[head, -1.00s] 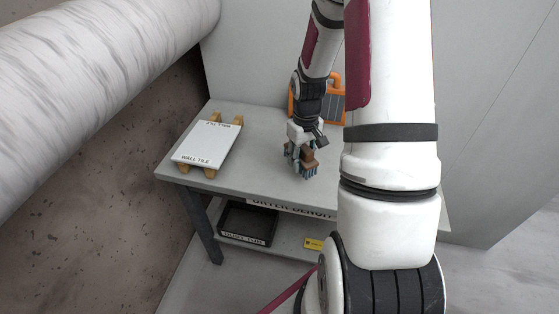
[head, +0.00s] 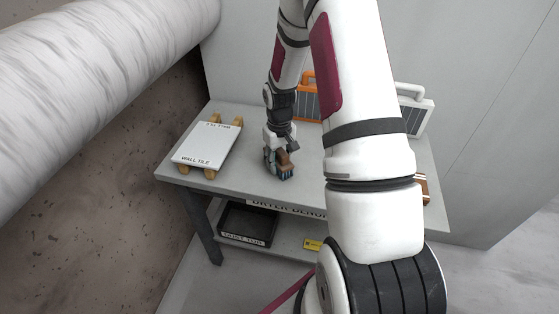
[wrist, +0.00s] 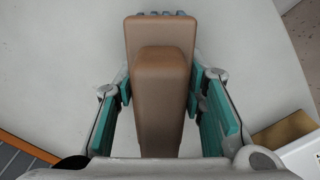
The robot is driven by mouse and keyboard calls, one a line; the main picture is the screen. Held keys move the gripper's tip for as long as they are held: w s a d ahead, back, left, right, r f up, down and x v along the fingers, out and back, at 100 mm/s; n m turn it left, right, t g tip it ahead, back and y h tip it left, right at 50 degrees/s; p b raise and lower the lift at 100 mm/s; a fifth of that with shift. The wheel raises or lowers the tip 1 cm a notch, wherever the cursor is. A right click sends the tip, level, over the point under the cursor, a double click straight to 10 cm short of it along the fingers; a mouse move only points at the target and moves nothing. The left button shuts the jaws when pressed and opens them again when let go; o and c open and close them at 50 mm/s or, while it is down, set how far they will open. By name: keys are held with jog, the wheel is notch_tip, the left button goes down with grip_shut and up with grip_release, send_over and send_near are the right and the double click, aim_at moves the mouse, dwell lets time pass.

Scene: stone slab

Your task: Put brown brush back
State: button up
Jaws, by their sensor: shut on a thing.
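The brown brush (head: 284,159) has a brown block and handle with blue-grey bristles. It is at my gripper (head: 279,160), over the middle of the grey bench, left of my arm's large links. In the wrist view the brush (wrist: 160,85) stands between the two teal-padded fingers of my gripper (wrist: 165,90), which is shut on it. The bristles show at the top edge of its block. I cannot tell whether the bristles touch the bench top.
The bench (head: 240,117) carries a white wall tile (head: 207,145) on wooden blocks at left. An orange-framed panel (head: 308,99) and a white-framed one (head: 414,110) stand at the back. A brown and white item (head: 426,188) is partly hidden at right. A black tub (head: 248,223) sits below.

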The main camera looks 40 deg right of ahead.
jog(key=o, duration=1.1)
jog(key=shift+f, duration=0.15)
